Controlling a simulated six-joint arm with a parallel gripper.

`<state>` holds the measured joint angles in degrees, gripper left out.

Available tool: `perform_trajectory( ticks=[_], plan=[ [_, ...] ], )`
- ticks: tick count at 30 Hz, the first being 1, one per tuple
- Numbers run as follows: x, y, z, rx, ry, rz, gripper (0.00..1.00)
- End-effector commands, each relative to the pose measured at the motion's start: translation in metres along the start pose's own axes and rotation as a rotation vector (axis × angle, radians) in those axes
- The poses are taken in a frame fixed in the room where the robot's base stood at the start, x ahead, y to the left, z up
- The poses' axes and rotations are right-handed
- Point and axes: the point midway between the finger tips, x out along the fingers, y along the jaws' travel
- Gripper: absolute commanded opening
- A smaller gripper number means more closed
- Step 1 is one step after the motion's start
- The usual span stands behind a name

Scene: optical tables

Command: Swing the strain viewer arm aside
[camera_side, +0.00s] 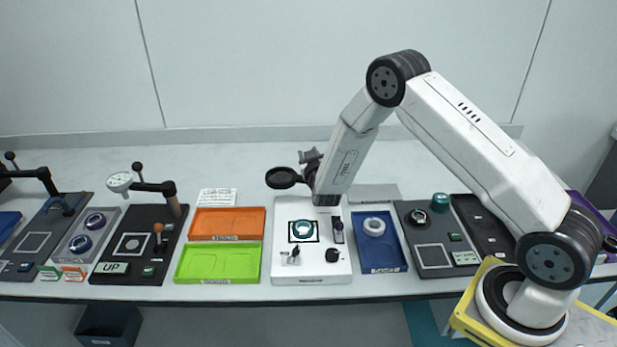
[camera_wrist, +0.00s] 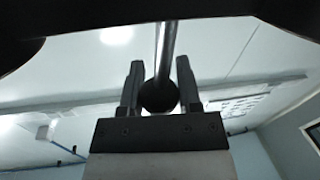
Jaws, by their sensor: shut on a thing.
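The strain viewer is a white station (camera_side: 285,266) at the middle of the table. A dark round viewer head (camera_side: 283,178) sits to the left of my gripper (camera_side: 310,160), above the back of this station. In the wrist view, a black ball knob (camera_wrist: 159,97) on a metal rod (camera_wrist: 168,45) lies between the two fingers of my gripper (camera_wrist: 159,72). The gripper is shut on this knob. My wrist hides part of the viewer arm in the side view. A teal-rimmed ring (camera_side: 303,230) rests on the station's dark square.
To the right are a blue tray (camera_side: 378,258) holding a white ring (camera_side: 374,226) and another dark station (camera_side: 433,262). The back table strip is mostly clear.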

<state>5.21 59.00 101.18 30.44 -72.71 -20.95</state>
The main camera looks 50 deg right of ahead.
Motion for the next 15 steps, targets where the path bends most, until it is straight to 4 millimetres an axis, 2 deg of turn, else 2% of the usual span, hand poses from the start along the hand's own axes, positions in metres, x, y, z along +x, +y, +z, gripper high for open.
perform_trajectory(
  ticks=[13, 14, 15],
  plan=[
    [0.0009, 0.001, 0.0011, 0.0, -0.005, 0.01, 0.0],
    [0.0009, 0.001, 0.0011, 0.0, -0.004, 0.01, 0.53],
    [0.0009, 0.0011, 0.001, 0.0, -0.004, 0.01, 0.65]
  ],
)
